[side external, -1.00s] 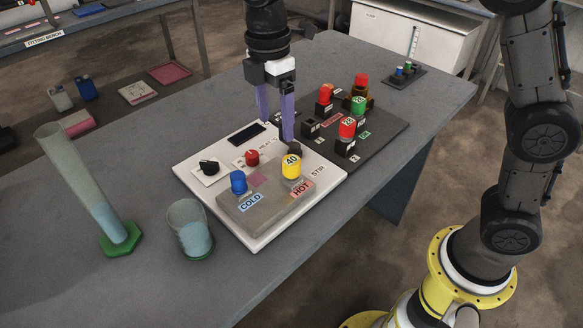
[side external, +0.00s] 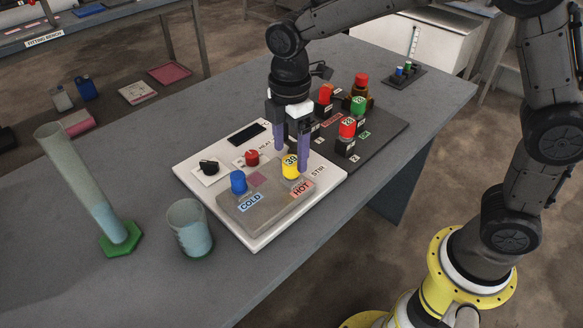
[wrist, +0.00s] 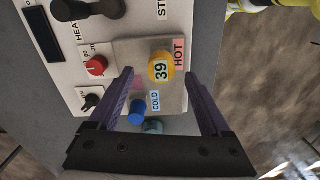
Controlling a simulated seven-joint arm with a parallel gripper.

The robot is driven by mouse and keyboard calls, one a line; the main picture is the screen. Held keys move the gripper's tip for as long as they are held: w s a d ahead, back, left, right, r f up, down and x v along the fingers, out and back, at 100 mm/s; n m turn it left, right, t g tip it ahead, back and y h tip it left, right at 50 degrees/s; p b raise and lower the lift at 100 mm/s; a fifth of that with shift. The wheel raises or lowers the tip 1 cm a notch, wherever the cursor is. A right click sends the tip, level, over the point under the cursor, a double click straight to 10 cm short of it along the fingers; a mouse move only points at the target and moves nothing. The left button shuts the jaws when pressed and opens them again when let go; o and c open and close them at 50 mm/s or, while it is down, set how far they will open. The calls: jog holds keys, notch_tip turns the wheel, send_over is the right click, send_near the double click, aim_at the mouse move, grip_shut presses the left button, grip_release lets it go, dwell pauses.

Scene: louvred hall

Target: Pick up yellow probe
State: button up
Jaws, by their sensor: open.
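The yellow probe (side external: 290,166) is a short yellow cylinder with a number on its top. It stands on the grey plate of the white panel, by the pink HOT label. In the wrist view the yellow probe (wrist: 161,67) reads 39 and lies ahead of the fingertips, nearer the right finger. A blue probe (side external: 238,181) stands left of the yellow one, by the COLD label.
The white panel (side external: 262,243) also carries a red knob (side external: 252,158) and a black knob (side external: 208,166). A dark board (side external: 385,135) with red and green cylinders lies behind. A glass beaker (side external: 190,228) and a tall tilted-looking cylinder (side external: 80,185) stand at left.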

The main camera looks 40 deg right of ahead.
aim_at(291, 160)
notch_tip(291, 160, down, 4)
jog(key=shift+s+f, duration=0.1)
jog(key=shift+f, duration=0.1)
grip_shut()
dwell(0.4)
